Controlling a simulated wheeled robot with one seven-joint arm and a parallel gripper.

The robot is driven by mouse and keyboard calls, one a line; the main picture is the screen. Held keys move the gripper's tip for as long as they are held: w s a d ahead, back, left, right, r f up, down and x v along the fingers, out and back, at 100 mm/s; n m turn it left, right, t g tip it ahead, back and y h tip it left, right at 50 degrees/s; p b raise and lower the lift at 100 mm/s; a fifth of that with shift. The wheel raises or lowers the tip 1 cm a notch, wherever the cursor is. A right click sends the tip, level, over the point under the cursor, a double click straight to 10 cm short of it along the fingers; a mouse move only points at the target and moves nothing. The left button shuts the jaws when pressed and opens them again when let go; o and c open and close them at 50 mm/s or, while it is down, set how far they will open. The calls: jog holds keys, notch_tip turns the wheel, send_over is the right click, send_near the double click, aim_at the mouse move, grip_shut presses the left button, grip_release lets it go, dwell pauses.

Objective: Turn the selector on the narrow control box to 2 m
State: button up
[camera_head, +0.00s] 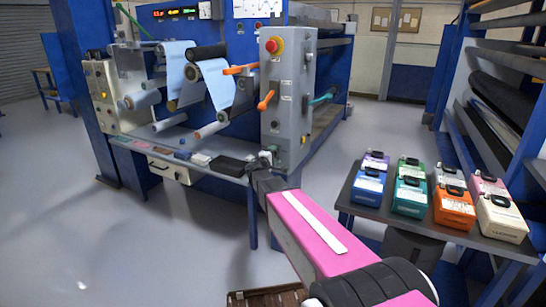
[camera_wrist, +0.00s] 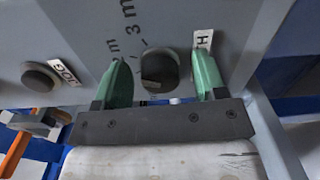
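The narrow control box (camera_head: 290,95) is a tall grey upright panel at the right end of the blue machine. In the wrist view its grey face (camera_wrist: 85,45) fills the upper part, with a dark rounded selector (camera_wrist: 158,72) and printed marks, including "3 m" and a partly cut-off "m". My gripper (camera_wrist: 163,65) is open, its two green fingers on either side of the selector with gaps visible. I cannot tell how deep the fingers reach. In the head view my gripper (camera_head: 263,158) is small at the box's lower end, and the selector cannot be made out.
A round "JOG" button (camera_wrist: 40,77) sits left of the fingers. The box also carries a red emergency button (camera_head: 273,45) and orange levers (camera_head: 265,100). A dark shelf (camera_head: 420,222) with several coloured boxes stands at right. Open floor (camera_head: 60,200) lies at left.

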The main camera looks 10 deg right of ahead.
jog(key=v, duration=1)
jog(key=shift+s+a, duration=0.2)
jog(key=shift+s, duration=0.15)
